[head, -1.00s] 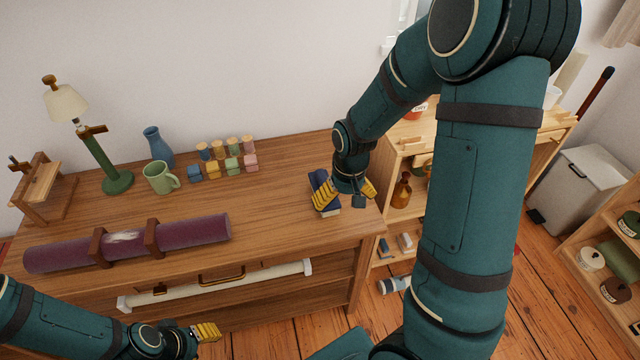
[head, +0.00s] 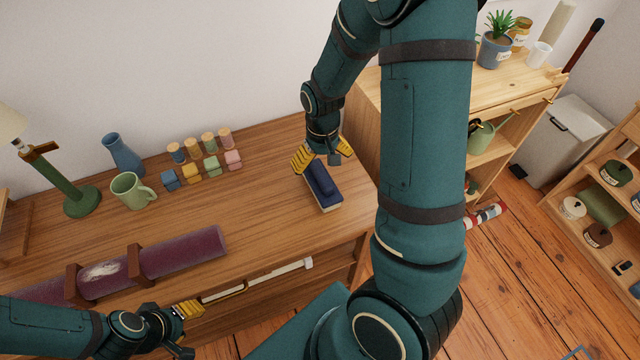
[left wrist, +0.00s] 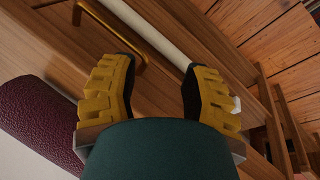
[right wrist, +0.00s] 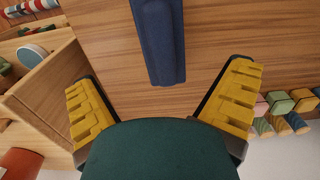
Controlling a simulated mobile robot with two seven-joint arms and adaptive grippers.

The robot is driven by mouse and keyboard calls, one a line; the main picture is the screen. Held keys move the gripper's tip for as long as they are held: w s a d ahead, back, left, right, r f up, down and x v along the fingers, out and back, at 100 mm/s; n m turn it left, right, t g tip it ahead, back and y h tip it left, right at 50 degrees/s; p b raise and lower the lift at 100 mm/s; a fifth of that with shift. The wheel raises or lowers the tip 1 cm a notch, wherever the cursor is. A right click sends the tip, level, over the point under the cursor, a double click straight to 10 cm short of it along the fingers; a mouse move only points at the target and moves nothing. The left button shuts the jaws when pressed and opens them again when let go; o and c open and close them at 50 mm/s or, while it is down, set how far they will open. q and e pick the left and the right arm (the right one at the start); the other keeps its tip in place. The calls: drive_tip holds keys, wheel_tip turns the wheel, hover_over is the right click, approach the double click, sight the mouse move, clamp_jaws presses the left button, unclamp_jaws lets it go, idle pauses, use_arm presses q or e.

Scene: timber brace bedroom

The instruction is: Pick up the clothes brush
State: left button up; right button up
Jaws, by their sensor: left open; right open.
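The clothes brush (head: 321,185), with a dark blue back and a pale bristle side, lies on the wooden dresser top near its right end. In the right wrist view, the blue back of the brush (right wrist: 159,40) runs between and beyond the fingers. My right gripper (head: 322,158) is open at the far end of the brush, not closed on it; in the right wrist view its yellow fingers (right wrist: 160,100) stand apart on either side. My left gripper (head: 186,328) is open and empty at the dresser's front; the left wrist view shows its fingers (left wrist: 158,95) over a drawer handle.
A purple roll (head: 185,252) in wooden holders lies at the dresser's front left. A green mug (head: 130,190), blue vase (head: 121,154), lamp and several small coloured blocks stand behind. A wooden shelf (head: 505,92) stands to the right. The dresser top (head: 255,215) around the brush is clear.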

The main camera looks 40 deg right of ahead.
sight(321, 173)
wheel_tip(321, 173, down, 2)
drive_tip(key=shift+f, duration=0.2)
wheel_tip(321, 173, down, 5)
drive_tip(key=shift+a+f+b, duration=0.15)
drive_tip(key=shift+b, duration=1.05)
drive_tip(key=c, duration=1.4)
wheel_tip(321, 173, up, 10)
drive_tip(key=p, duration=0.3)
drive_tip(key=o, duration=0.5)
drive_tip(key=shift+c, duration=0.2)
clamp_jaws()
